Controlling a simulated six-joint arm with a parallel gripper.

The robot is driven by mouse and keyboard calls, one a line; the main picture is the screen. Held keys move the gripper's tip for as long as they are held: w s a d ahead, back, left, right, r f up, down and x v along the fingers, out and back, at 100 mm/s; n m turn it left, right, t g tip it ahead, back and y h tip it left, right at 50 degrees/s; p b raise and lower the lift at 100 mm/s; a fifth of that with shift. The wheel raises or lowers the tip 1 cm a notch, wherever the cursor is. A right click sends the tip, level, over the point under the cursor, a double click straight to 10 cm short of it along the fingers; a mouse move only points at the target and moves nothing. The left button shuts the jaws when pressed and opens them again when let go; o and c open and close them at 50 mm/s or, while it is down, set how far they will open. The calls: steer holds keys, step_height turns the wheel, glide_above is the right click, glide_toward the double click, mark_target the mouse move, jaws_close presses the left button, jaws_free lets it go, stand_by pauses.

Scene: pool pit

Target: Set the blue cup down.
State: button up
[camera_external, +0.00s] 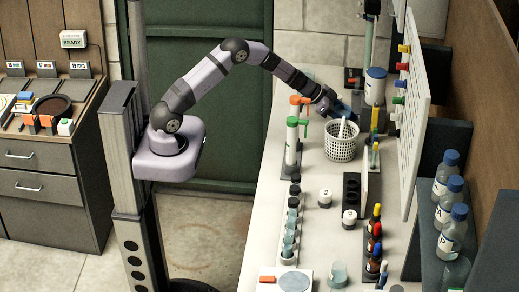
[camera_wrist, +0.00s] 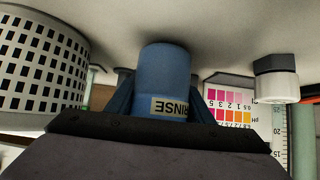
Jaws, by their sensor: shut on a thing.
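The blue cup (camera_wrist: 166,78), with a label reading RINSE, is between the fingers of my gripper (camera_wrist: 162,108) in the wrist view. That view is upside down, with the white counter at the top. The cup's base is close to the counter; I cannot tell if it touches. In the external view the cup (camera_external: 342,107) is a small blue patch at the tip of my gripper (camera_external: 333,105), over the bench's far part. My gripper is shut on the cup and hides part of it.
A white perforated basket (camera_external: 341,142) stands just in front of the cup in the external view, and close beside it in the wrist view (camera_wrist: 40,65). A white jar with a blue lid (camera_external: 375,87) stands to the right.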

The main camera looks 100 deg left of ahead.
steer(key=shift+f, duration=0.2)
steer(key=shift+f, duration=0.15)
steer(key=o, duration=1.2)
steer(key=shift+o, duration=0.2)
steer(key=shift+r, duration=0.2)
steer(key=v, duration=1.2)
